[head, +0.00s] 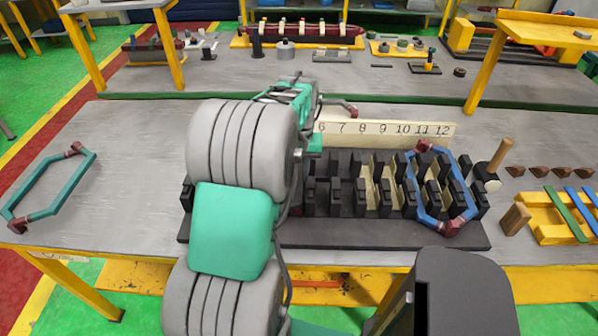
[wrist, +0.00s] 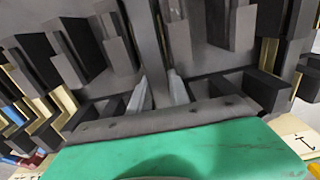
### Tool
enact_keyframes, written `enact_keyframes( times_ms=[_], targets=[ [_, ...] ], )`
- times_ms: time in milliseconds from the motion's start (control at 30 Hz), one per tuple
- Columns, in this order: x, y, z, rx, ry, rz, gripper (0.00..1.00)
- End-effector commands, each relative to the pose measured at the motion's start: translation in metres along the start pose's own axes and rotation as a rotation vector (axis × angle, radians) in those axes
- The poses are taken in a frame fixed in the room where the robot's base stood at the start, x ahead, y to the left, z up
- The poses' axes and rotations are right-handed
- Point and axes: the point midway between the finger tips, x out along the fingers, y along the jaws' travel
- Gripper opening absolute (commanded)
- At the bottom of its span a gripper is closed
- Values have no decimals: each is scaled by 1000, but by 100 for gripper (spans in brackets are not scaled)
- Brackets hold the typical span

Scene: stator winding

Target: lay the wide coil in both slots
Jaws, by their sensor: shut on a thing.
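My gripper (wrist: 158,92) points down over the black slotted stator block (head: 350,232). Its fingers show in the wrist view, but my arm hides them in the head view. It is shut on a coil, mostly hidden; a dark red end (head: 349,109) sticks out right of my wrist in the head view, like the ends of the other coils. I cannot see its legs or whether they touch a slot. A blue coil (head: 409,186) with dark red ends sits on the block's right end, around the teeth. A teal coil (head: 38,178) lies on the table at the left.
A number strip (head: 390,131) stands behind the block, with 6 to 12 readable. A wooden-handled mallet (head: 500,156), a wooden block (head: 515,218) and a yellow rack (head: 553,229) stand at the right. The table (head: 120,170) between teal coil and block is clear.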

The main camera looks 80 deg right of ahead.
Motion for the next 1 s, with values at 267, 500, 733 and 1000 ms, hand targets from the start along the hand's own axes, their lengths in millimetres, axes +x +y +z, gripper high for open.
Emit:
enact_keyframes(
  times_ms=[267,500,733,1000],
  targets=[
    [14,-1,7,0,-25,-4,0],
    [14,-1,7,0,-26,-4,28],
    [15,0,7,2,-26,-3,46],
    [10,-1,5,0,-17,-2,48]
  ],
)
